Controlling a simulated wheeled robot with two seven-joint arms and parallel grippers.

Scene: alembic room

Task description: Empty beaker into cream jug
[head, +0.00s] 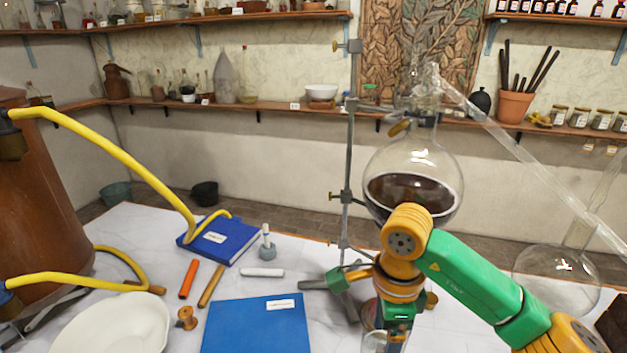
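My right arm comes in from the right, and its wrist points down in front of the stand. My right gripper (397,318) is at the lower middle, seen from above and behind. Its fingertips are hidden, so I cannot tell whether it is open or shut. A piece of clear glass (382,343) shows just below it at the bottom edge, cut off by the frame; I cannot tell whether it is the beaker or whether the gripper touches it. I cannot make out a cream jug. My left gripper is not in view.
A metal stand (347,200) and a round flask (413,175) of dark liquid rise behind my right wrist. A clear flask (555,275) stands right. Blue books (255,328), a white bowl (115,328) and a yellow hose (110,150) occupy the left.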

